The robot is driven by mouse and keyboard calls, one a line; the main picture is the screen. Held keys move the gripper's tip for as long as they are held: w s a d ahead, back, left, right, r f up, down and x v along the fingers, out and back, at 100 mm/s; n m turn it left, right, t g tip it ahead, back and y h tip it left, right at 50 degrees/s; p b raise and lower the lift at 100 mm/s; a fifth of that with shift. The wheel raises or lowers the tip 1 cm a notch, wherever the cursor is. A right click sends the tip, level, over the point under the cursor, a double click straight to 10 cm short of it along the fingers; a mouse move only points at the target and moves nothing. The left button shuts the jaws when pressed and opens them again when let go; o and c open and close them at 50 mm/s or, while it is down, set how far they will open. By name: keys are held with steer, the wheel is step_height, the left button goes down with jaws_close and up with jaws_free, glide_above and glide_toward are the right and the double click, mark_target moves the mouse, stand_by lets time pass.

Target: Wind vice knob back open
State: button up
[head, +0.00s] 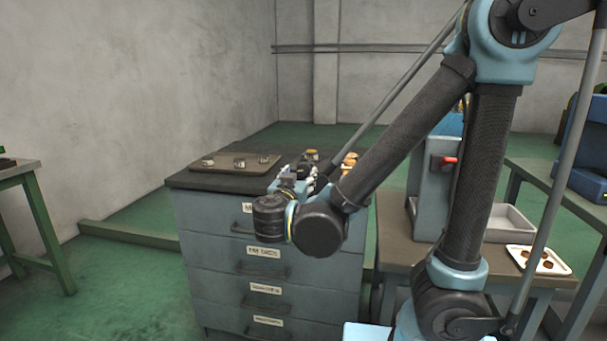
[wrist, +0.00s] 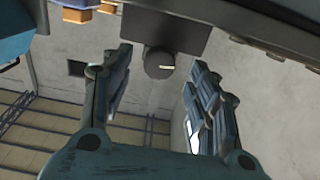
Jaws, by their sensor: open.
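In the wrist view a dark round knob (wrist: 159,64) with a pale mark on its face sticks out below a dark block (wrist: 168,28); it looks like the vice knob. My gripper (wrist: 160,57) is open, one finger to the left of the knob and one to the right, with clear gaps at both sides. I cannot tell how deep the knob lies between the fingertips. In the head view my gripper (head: 308,172) is at the top of the drawer cabinet (head: 225,228), near its front edge. My wrist and arm hide the vice and knob there.
A brown tray (head: 236,162) with several small metal parts lies on the cabinet top at left. Small orange-brown pieces (head: 350,160) show behind my gripper. A grey machine with a red knob (head: 449,161) and a white tray (head: 540,250) stand on the right bench.

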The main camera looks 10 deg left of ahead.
mark_target(303, 172)
steer(key=shift+w+d, duration=0.1)
steer(key=shift+w, duration=2.15)
steer(key=c, duration=1.1)
